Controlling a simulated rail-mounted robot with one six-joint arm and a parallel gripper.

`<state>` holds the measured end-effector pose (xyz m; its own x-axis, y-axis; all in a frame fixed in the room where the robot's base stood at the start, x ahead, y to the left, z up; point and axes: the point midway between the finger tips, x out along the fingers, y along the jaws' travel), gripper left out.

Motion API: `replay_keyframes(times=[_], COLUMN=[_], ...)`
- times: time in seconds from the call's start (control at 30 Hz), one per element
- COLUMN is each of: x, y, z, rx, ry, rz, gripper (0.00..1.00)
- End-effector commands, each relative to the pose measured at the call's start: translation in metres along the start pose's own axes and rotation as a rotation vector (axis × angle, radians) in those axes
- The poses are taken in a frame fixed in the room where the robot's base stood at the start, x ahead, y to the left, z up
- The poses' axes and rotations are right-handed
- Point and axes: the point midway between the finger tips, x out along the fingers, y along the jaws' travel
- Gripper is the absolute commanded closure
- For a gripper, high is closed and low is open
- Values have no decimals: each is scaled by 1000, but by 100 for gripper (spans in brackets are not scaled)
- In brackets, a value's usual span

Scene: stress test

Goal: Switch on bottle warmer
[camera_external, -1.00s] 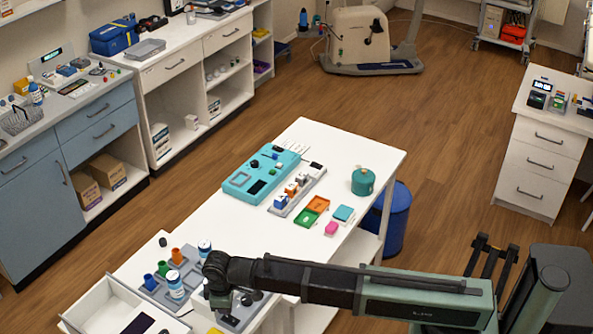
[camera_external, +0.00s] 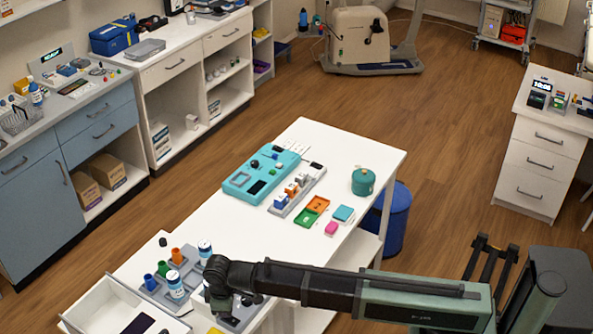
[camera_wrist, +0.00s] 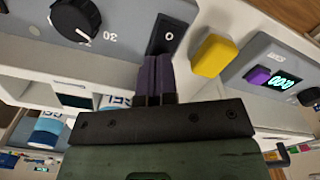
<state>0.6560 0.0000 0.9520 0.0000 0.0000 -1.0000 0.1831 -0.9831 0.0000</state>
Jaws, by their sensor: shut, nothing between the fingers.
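In the wrist view, my gripper (camera_wrist: 155,62) is shut and empty. Its dark fingertips are at the lower edge of a black rocker switch (camera_wrist: 168,36) marked "O"; I cannot tell if they press it. The switch is on a grey panel (camera_wrist: 130,28) with a round black dial (camera_wrist: 75,18) and printed numbers. No name for the bottle warmer is readable on it. In the external view, my gripper (camera_external: 222,309) is low at the near end of the white table, and my arm hides much of the device there.
A yellow block (camera_wrist: 214,55) is right of the switch, before another grey device with a lit display (camera_wrist: 285,82). White bottles with blue labels (camera_external: 176,286) stand close to my gripper. An open drawer (camera_external: 90,312) is at lower left. The middle of the table (camera_external: 262,228) is clear.

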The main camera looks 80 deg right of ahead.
Motion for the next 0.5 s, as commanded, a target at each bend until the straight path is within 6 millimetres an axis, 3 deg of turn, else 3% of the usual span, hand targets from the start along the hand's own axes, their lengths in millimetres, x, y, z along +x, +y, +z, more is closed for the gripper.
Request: replay_keyframes(times=[0.5], x=[9], y=[0], z=[0], rx=[0], ry=[0], rz=[0], gripper=[100])
